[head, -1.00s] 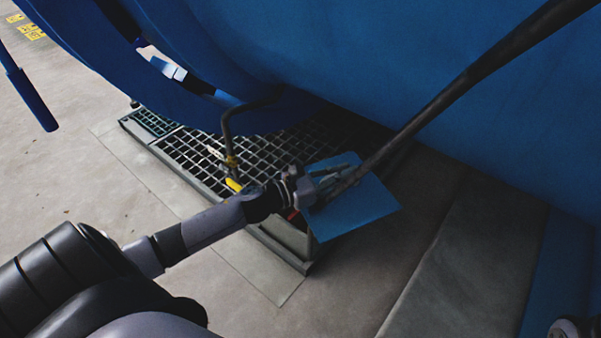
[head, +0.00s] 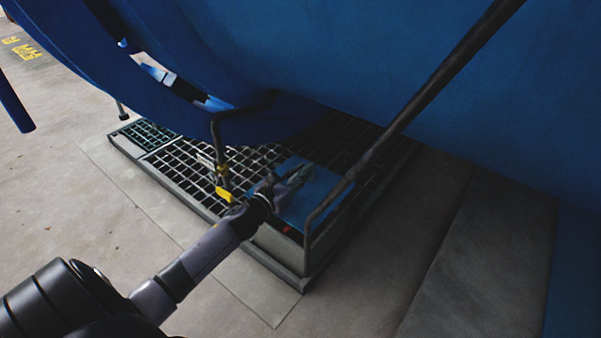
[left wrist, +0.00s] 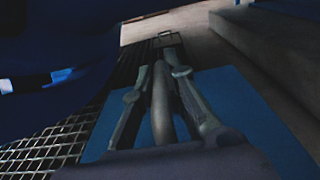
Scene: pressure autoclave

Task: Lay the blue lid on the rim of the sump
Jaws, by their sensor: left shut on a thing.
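The blue lid (head: 318,196) is a flat square plate at the near right end of the grating in the head view. It also fills much of the left wrist view (left wrist: 243,100). My left gripper (head: 298,178) is shut on the lid's handle, and its fingers (left wrist: 160,85) lie above the plate in the left wrist view. The sump (head: 277,248) is a low grey box below the lid, its near wall visible. The lid looks low over its opening and hides it. I cannot tell whether lid and rim touch. My right gripper is out of view.
A dark metal grating (head: 190,175) extends left and behind the lid. A bent pipe with a yellow-handled valve (head: 223,193) stands close left of my gripper. A dark slanting pipe (head: 420,100) passes right of the lid. The big blue vessel (head: 400,60) overhangs behind.

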